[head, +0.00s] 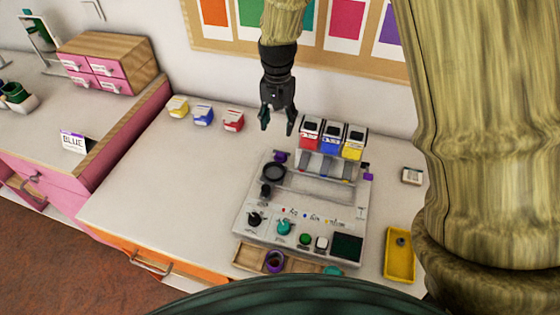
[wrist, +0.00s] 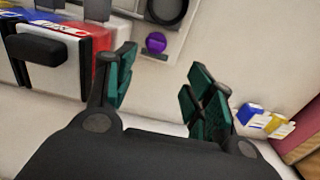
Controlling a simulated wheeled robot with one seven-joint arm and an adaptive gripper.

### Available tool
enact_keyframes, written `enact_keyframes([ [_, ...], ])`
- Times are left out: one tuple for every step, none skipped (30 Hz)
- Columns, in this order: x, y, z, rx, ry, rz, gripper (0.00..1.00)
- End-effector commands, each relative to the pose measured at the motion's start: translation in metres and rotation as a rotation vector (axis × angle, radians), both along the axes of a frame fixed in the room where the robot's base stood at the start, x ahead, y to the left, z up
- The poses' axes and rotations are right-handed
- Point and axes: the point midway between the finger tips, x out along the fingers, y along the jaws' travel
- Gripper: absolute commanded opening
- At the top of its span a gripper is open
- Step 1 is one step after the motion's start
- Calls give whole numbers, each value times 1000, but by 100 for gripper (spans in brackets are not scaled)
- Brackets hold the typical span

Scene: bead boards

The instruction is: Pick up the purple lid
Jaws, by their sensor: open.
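A round purple piece (head: 275,261) sits in the wooden tray at the front of the grey machine; it looks like a lid or a jar top, and I cannot tell which. A smaller purple piece (head: 280,157) is at the machine's back left corner, and a round purple piece also shows in the wrist view (wrist: 155,43), beside a dark ring. Another purple bit (head: 368,176) is at the machine's right edge. My gripper (head: 278,122) is open and empty, above the back of the table; its fingers are spread in the wrist view (wrist: 162,78).
The grey machine (head: 350,212) has knobs and a dark screen. Three small coloured containers (head: 204,115) stand at the back left. A yellow tray (head: 400,262) lies right. The table's left part is clear.

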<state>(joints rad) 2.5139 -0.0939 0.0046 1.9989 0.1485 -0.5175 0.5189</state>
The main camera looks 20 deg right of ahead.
Motion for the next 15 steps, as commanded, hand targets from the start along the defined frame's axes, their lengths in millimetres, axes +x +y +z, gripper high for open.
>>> enact_keyframes([
  [0, 0, -9, 0, 0, -1, 54],
  [0, 0, -12, 0, 0, -1, 54],
  [0, 0, -15, 0, 0, -1, 54],
  [0, 0, -16, 0, 0, -1, 54],
  [0, 0, -17, 0, 0, -1, 54],
  [0, 0, -18, 0, 0, -1, 54],
  [0, 0, -19, 0, 0, -1, 54],
  [-1, 0, -21, 0, 1, -1, 54],
  [-1, 0, -24, 0, 2, -1, 54],
  [-1, 0, -27, 0, 2, -1, 54],
  [-1, 0, -30, 0, 2, -1, 54],
  [-1, 0, -35, 0, 2, -1, 54],
  [-1, 0, -39, 0, 4, -1, 54],
  [-1, -1, -43, 0, 4, -1, 54],
  [-1, -1, -48, 0, 2, -1, 54],
])
